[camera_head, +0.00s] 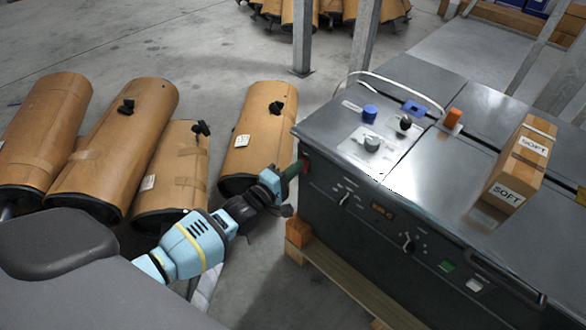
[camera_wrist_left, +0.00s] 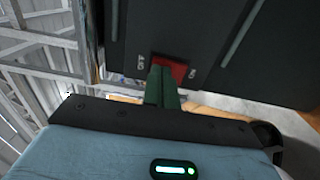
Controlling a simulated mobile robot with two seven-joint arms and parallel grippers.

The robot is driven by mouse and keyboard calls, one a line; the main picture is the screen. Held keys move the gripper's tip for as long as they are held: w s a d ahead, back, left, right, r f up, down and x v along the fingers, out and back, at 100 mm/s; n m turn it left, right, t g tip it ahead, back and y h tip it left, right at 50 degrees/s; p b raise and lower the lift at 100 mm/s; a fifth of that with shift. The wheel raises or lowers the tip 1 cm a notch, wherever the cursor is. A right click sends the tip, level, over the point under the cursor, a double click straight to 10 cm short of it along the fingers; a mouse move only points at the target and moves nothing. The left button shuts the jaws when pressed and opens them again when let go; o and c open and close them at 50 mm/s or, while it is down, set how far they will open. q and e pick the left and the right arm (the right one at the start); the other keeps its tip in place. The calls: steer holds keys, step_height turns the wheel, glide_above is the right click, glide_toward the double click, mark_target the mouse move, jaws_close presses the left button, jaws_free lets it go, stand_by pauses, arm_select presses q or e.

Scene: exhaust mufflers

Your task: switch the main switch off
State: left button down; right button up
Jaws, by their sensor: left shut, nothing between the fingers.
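The main switch (camera_head: 305,164) is a red rocker on the dark left side of the grey machine (camera_head: 330,190). In the left wrist view the red switch (camera_wrist_left: 178,70) sits between an "OFF" mark at its left and an "ON" mark at its right. My left gripper (camera_head: 294,170) has its green fingers shut and empty, with the tips at the switch. In the left wrist view the fingers (camera_wrist_left: 161,75) cover the left, "OFF" part of the switch. I cannot tell whether the tips touch it or which way the rocker is tilted. My right gripper is not in view.
Several brown wrapped mufflers (camera_head: 115,150) lie on the floor at the left. A cardboard box (camera_head: 520,165) labelled "SOFT" and small blue and orange things stand on the machine top. A wooden pallet (camera_head: 350,285) is under the machine. A metal post (camera_head: 302,40) stands behind.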

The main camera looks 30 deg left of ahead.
arm_select(q)
steer(key=p+v, duration=0.1)
steer(key=v, duration=0.6)
steer(key=shift+s+p, duration=0.3)
steer(key=shift+s, duration=0.05)
steer(key=shift+a, duration=0.1)
